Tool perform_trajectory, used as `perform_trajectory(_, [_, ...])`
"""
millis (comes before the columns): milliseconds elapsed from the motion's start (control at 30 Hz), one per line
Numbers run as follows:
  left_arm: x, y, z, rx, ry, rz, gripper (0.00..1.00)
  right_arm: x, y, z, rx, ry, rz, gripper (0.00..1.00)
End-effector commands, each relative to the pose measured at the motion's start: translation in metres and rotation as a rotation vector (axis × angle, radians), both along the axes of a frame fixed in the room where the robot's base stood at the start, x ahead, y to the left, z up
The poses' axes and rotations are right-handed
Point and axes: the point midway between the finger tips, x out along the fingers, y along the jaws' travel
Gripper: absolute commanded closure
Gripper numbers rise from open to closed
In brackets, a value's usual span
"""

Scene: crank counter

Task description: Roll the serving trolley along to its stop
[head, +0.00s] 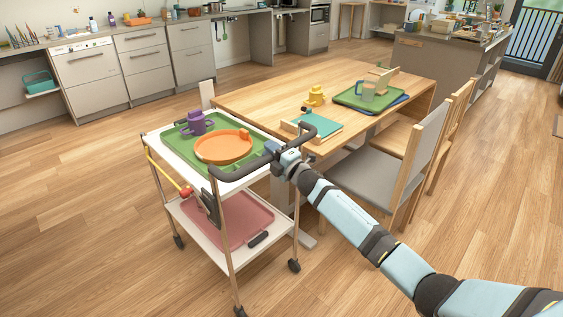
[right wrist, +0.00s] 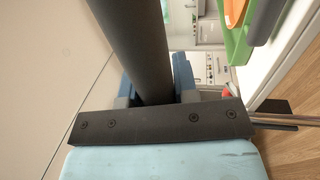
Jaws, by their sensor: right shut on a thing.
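The serving trolley (head: 154,138) stands in the middle of the head view, beside the near left end of the wooden table. Its top shelf holds a green tray (head: 173,141) with a purple two-handled cup (head: 196,123) and an orange plate (head: 223,147). Its lower shelf holds a red tray (head: 240,215). My right gripper (head: 283,157) is shut on the trolley's dark handle (head: 237,173). The handle bar (right wrist: 138,45) runs between the fingers in the right wrist view. My left gripper is not in view. No marked stop can be made out.
The wooden table (head: 235,97) carries a yellow cup (head: 315,96), a teal board (head: 322,124) and a green tray (head: 345,97). A grey chair (head: 375,170) stands right of the trolley. Floor (head: 80,220) left of the trolley is clear up to the cabinets (head: 90,75).

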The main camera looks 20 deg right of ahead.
Motion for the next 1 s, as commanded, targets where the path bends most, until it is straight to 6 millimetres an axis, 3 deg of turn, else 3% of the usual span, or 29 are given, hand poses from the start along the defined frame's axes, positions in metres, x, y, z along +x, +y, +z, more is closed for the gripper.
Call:
perform_trajectory(300, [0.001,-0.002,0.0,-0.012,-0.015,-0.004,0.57,0.024,0.009,0.0,0.0,-0.001,-0.001,1.0])
perform_trajectory(800, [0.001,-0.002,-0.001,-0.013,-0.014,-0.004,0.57,0.028,0.01,0.003,0.001,-0.003,-0.002,1.0])
perform_trajectory(833, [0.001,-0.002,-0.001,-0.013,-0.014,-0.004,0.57,0.028,0.01,0.003,0.001,-0.003,-0.003,0.66])
perform_trajectory(900, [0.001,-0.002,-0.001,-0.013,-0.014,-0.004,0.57,0.028,0.011,0.003,0.002,-0.003,-0.002,0.5])
perform_trajectory(1000, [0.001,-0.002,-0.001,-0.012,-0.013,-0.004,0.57,0.027,0.011,0.002,0.001,-0.002,-0.002,0.47])
